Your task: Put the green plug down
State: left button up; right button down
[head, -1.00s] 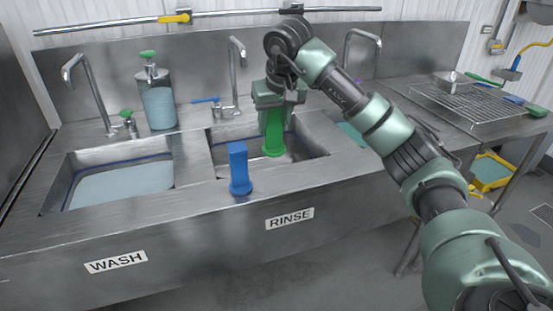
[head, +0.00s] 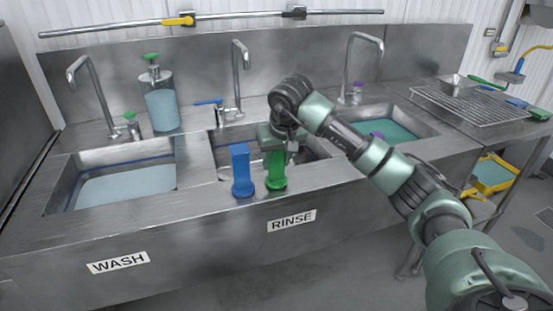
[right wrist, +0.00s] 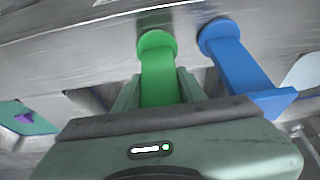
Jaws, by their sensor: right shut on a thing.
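The green plug (head: 276,172) is upright, with its round base at the front ledge of the rinse sink. Its base looks level with the ledge, but I cannot tell for sure whether it bears on it. My right gripper (head: 280,152) is shut on the plug's upper part from behind. In the right wrist view the green plug (right wrist: 159,75) sits between the two fingers (right wrist: 158,92). The blue plug (head: 241,170) stands upright on the ledge just left of it, a small gap apart; it also shows in the right wrist view (right wrist: 236,62). My left gripper is out of view.
The wash sink (head: 60,190) with pale water lies at the left, and a sink with green liquid (head: 400,131) at the right, holding a purple plug (head: 377,135). A soap bottle (head: 161,108) and taps stand behind. A wire rack (head: 470,103) is at far right.

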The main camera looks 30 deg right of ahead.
jog(key=c, duration=0.8)
grip_release()
jog(key=shift+f, duration=0.1)
jog(key=shift+c, duration=0.2)
jog(key=shift+s+r, duration=0.1)
jog(key=shift+r, duration=0.35)
jog(key=v, duration=1.1)
jog(key=shift+r, duration=0.15)
jog(key=shift+a, duration=0.1)
